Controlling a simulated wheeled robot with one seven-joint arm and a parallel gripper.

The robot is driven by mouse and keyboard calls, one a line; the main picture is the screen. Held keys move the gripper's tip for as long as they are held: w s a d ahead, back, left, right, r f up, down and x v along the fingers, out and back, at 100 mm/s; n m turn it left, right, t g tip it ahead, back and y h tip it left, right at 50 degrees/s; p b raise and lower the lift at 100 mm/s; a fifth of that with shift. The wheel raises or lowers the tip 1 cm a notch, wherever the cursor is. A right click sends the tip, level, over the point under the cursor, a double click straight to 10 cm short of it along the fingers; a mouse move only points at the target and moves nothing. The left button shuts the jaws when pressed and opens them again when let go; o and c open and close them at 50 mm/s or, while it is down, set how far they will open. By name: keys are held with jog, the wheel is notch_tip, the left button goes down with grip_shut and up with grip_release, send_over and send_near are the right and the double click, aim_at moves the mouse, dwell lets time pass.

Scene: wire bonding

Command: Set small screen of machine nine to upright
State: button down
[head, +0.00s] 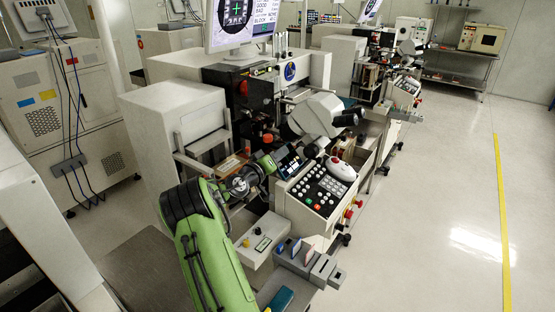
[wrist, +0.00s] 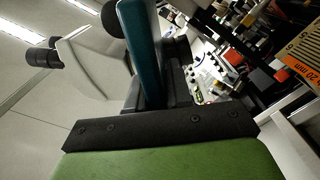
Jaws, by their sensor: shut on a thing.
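The small screen (head: 290,162) of the near machine shows in the head view above its keypad console. It is a small dark display with lit bluish fields, and its face leans back. My gripper (head: 273,162) is at the screen's left edge and is shut on it. In the wrist view my gripper (wrist: 165,90) has its dark fingers close together beside a teal slab; I cannot tell whether that slab is a finger or part of the screen. The fingers hide the gripped edge. The number of the machine is not readable.
The white microscope head (head: 318,114) with black eyepieces stands close above the screen. The keypad console (head: 316,190) with a white mouse-like controller (head: 341,170) lies to the right. A large monitor (head: 240,20) is above. A control box (head: 262,240) sits in front. Open floor (head: 430,200) lies right.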

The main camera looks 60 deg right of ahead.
aim_at(290, 170)
jog(key=m+b, duration=0.1)
jog(key=b, duration=0.1)
jog(key=s+m+b, duration=0.1)
jog(key=b, duration=0.2)
jog(key=s+m+b, duration=0.1)
jog(key=b, duration=0.1)
jog(key=shift+a+r+m+b, duration=0.15)
jog(key=shift+r+m+b, duration=0.15)
jog(key=shift+m+b, duration=0.1)
jog(key=m+b, duration=0.1)
jog(key=b, duration=0.1)
jog(key=s+m+b, duration=0.1)
jog(key=b, duration=0.1)
jog(key=s+r+m+b, duration=0.1)
jog(key=b, duration=0.1)
jog(key=shift+s+a+m, duration=0.2)
jog(key=shift+s+m, duration=0.05)
jog(key=shift+m, duration=0.05)
jog(key=shift+r, duration=0.1)
jog(key=c, duration=1.1)
grip_release()
jog(key=a, duration=0.5)
jog(key=w+a, duration=0.1)
jog(key=a, duration=0.4)
jog(key=w+a, duration=0.1)
jog(key=a, duration=0.4)
jog(key=shift+w+a+b, duration=0.25)
jog(key=shift+a+b, duration=0.05)
jog(key=shift+b, duration=0.1)
